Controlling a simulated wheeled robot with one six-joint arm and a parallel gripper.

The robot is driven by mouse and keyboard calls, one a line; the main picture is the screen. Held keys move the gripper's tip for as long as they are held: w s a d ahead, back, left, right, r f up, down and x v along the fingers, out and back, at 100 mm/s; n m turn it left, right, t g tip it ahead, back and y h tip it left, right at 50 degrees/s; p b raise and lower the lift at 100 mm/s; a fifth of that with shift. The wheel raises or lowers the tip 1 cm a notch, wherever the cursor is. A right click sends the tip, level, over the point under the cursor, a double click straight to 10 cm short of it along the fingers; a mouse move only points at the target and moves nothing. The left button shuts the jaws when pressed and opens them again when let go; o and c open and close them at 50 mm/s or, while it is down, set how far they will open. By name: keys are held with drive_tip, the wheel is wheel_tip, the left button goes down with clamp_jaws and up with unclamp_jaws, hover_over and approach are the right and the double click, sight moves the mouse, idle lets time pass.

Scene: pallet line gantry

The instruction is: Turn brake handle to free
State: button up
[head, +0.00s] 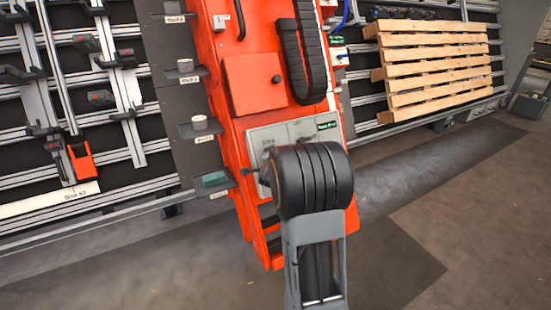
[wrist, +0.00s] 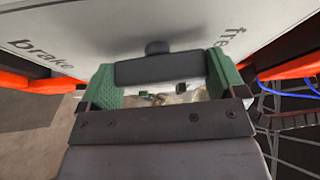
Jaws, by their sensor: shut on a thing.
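The brake handle (wrist: 158,70) is a dark bar with a round hub behind it, lying roughly level across the wrist view. It is mounted on a pale panel (wrist: 120,25) with "brake" at the left and letters of "free" at the right. My gripper (wrist: 162,82) is shut on the handle, with one green finger at each end of the bar. In the head view the grey panel (head: 258,137) is on the lower front of the orange machine, and my dark arm covers much of it. The handle cannot be made out clearly there.
The orange machine (head: 255,85) carries a black cable chain (head: 303,50). A wooden pallet (head: 435,65) leans at the right. Racks with metal rails (head: 62,80) stand at the left. Grey shelves (head: 190,80) run beside the machine. The floor at the lower right is clear.

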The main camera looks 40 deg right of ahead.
drive_tip(key=shift+m+g+p, duration=0.5)
drive_tip(key=shift+m+p, duration=0.05)
drive_tip(key=shift+m, duration=0.25)
drive_tip(key=o, duration=0.6)
drive_tip(key=shift+o, duration=0.2)
drive_tip(key=shift+s+r, duration=0.1)
drive_tip(key=p+v, duration=0.4)
drive_tip(key=v, duration=0.9)
drive_tip(key=shift+s+a+r, duration=0.15)
drive_tip(key=shift+s, duration=0.05)
